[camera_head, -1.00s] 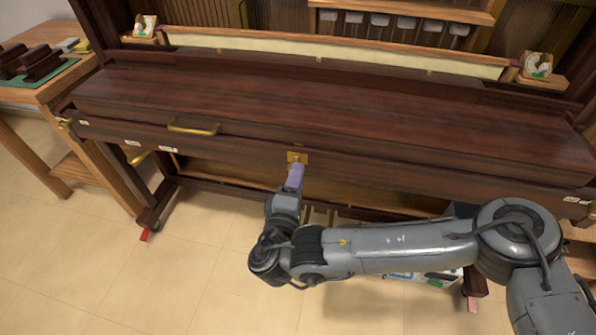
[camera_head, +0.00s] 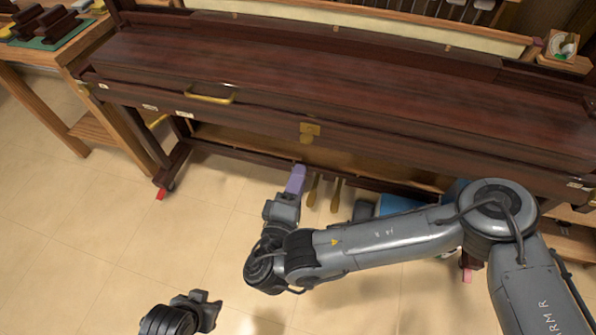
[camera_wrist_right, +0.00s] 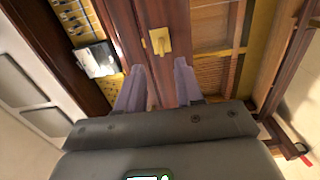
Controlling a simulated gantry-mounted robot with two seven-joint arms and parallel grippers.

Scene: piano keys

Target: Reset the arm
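My right gripper (camera_head: 296,178) has purple fingers and hangs in front of the piano, below its front edge in the picture. In the right wrist view its two fingers (camera_wrist_right: 158,85) stand apart with nothing between them. My left gripper (camera_head: 206,303) shows only in part at the bottom left of the head view, over the floor; its fingertips cannot be made out. The dark wooden piano (camera_head: 300,75) has its lid down. A brass lock plate (camera_head: 310,129) sits on its front edge and also shows in the right wrist view (camera_wrist_right: 157,41), beyond the fingers.
A brass handle (camera_head: 211,97) juts from the piano's front at left. Brass pedals (camera_head: 336,194) stand low beside my right gripper. A blue object (camera_head: 398,203) lies under the piano, partly behind my arm. A wooden table (camera_head: 50,55) stands at left. Tiled floor (camera_head: 90,235) in front is clear.

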